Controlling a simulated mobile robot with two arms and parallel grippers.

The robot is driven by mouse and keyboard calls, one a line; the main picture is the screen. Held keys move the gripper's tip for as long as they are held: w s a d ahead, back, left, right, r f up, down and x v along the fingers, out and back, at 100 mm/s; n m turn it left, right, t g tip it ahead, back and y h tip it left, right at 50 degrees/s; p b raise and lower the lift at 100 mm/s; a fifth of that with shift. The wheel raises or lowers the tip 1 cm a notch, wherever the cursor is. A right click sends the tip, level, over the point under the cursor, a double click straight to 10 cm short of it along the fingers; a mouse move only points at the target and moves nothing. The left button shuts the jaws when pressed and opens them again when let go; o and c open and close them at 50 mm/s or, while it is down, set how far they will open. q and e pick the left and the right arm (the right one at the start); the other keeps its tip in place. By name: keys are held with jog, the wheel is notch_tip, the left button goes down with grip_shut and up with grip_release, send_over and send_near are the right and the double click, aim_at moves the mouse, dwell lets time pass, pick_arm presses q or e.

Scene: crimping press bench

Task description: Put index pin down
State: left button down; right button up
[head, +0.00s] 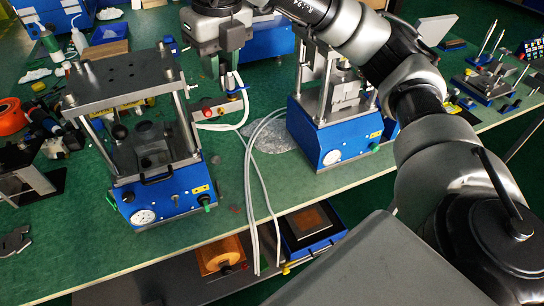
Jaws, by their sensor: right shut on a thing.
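My right gripper (222,66) hangs over the bench in the top middle of the head view, to the right of the left-hand press. It is shut on the index pin. The pin is mostly hidden by the fingers, and I cannot make out its shape or tilt. I cannot tell whether the pin touches this block. My left gripper is not in view.
One blue-based press (160,203) stands at the left, another (338,140) right of centre. Pale hoses (249,190) run between them and over the bench's front edge. Bottles and tools crowd the far left. Small fixtures (485,82) stand at the right.

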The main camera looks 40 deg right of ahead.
jog(key=s+d+f+m+h+b, duration=0.1)
jog(key=s+d+f+m+b, duration=0.2)
jog(key=f, duration=0.8)
jog(key=s+d+f+m+b, duration=0.2)
jog(key=d+f+m, duration=0.3)
jog(key=f, duration=0.5)
jog(key=s+d+f+m+h+b, duration=0.1)
jog(key=s+d+f+m+b, duration=0.2)
jog(key=f, duration=0.8)
jog(key=shift+m+g, duration=0.3)
jog(key=shift+m, duration=0.5)
jog(key=w+f, duration=0.2)
jog(key=w, duration=0.1)
jog(key=w+f+p, duration=0.1)
jog(key=w+f, duration=0.1)
jog(key=w, duration=0.2)
jog(key=w+a+f+p, duration=0.1)
jog(key=w+f, duration=0.1)
jog(key=w, duration=0.2)
jog(key=shift+w+f, duration=0.25)
jog(key=shift+f, duration=0.05)
notch_tip(320, 180, down, 4)
jog(key=shift+r+p, duration=0.15)
jog(key=shift+p, duration=0.3)
jog(key=shift+f, duration=0.25)
jog(key=shift+f, duration=0.15)
jog(key=o, duration=0.9)
